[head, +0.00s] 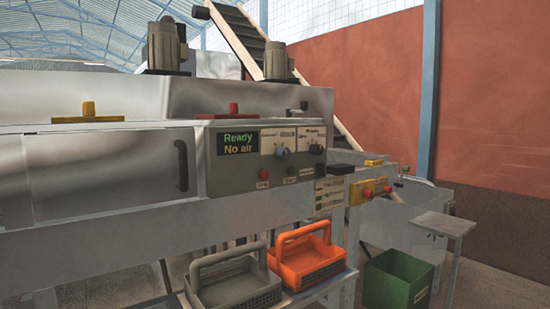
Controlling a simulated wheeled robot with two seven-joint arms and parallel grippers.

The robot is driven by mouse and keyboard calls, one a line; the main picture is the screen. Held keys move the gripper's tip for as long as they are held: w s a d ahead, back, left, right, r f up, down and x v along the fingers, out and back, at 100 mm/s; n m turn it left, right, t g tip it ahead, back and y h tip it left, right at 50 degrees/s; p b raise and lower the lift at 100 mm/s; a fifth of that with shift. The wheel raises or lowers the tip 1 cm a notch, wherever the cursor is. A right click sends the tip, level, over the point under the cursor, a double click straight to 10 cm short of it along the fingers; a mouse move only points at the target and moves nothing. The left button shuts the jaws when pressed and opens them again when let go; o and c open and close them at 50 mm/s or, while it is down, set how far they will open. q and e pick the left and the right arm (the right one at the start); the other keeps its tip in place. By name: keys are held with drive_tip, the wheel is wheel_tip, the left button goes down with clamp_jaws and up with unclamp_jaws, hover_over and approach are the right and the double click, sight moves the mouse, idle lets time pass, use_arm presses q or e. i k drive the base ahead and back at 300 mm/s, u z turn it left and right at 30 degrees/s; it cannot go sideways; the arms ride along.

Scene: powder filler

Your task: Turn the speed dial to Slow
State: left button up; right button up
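The control panel (268,152) is on the front of the grey machine. It carries a blue-grey dial (282,152) on the left and a black dial (316,149) to its right, each under a pale label. The label text is too small to read, so I cannot tell which one is the speed dial or where either points. The screen (238,143) beside them reads "Ready" and "No air". Neither of my grippers is in view.
Below the dials are a red button (263,173) and dark buttons (291,171). A yellow box with red knobs (369,190) stands to the right. A grey basket (233,283), an orange basket (307,255) and a green bin (398,280) sit below.

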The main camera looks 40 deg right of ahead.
sight(315, 150)
drive_tip(key=z, duration=1.4)
